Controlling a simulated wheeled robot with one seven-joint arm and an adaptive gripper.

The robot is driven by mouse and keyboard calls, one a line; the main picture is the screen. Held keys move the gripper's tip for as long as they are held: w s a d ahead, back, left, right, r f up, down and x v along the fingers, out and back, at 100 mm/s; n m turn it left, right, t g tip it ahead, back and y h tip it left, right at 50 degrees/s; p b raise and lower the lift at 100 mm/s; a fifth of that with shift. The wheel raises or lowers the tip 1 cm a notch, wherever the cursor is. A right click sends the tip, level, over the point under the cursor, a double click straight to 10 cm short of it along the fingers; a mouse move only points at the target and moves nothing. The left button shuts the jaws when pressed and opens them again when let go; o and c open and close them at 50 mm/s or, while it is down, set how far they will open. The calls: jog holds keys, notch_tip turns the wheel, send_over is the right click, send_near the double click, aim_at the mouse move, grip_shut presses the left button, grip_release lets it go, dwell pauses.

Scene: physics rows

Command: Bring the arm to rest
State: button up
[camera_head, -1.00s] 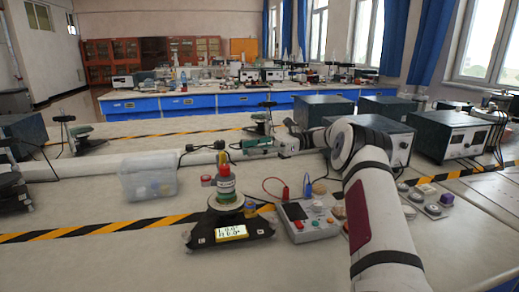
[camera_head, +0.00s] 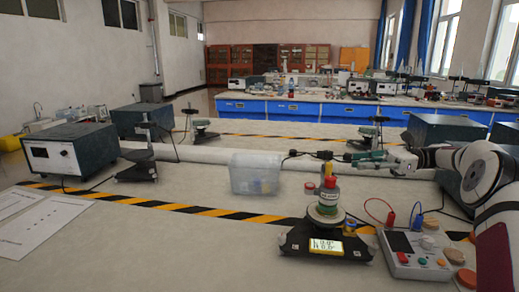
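My arm (camera_head: 490,185) comes in from the right edge, bends at a large round joint and reaches left, low over the bench. My gripper (camera_head: 368,159) is at its left end, small and partly merged with dark and green parts behind it. I cannot tell whether its fingers are open or shut, and I see nothing clearly held. It is beyond the scale (camera_head: 325,243), to the right of the clear plastic box (camera_head: 255,174).
A control box (camera_head: 415,255) with red and blue leads is below my arm. A power unit (camera_head: 68,155) and paper sheets (camera_head: 38,222) are at left. The striped tape (camera_head: 190,208) crosses mostly clear bench.

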jog(key=s+a+r+n+g+h, duration=0.1)
jog(key=s+a+r+n+h, duration=0.15)
jog(key=a, duration=0.45)
jog(key=s+a+r+n+g+h, duration=0.1)
jog(key=s+a+r+n+h, duration=0.1)
jog(key=s+a+r+h, duration=0.3)
jog(key=s+a+n+h, duration=0.2)
jog(key=s+a+n, duration=0.1)
jog(key=s+a, duration=0.55)
jog(key=s+f+n+h, duration=0.2)
jog(key=s+n+h, duration=0.25)
jog(key=s, duration=1.25)
jog(key=s+d+f+n+t+h, duration=0.1)
jog(key=s+d+f+n+h, duration=0.2)
jog(key=s, duration=0.4)
jog(key=s+d+f+n+t, duration=0.1)
jog(key=s+d+f+n, duration=0.15)
jog(key=s+f, duration=0.35)
notch_tip(320, 180, up, 17)
jog(key=t+p, duration=0.3)
jog(key=p, duration=1.1)
jog(key=shift+s+a+n, duration=0.25)
jog(key=shift+s+n, duration=0.15)
jog(key=shift+n, duration=0.05)
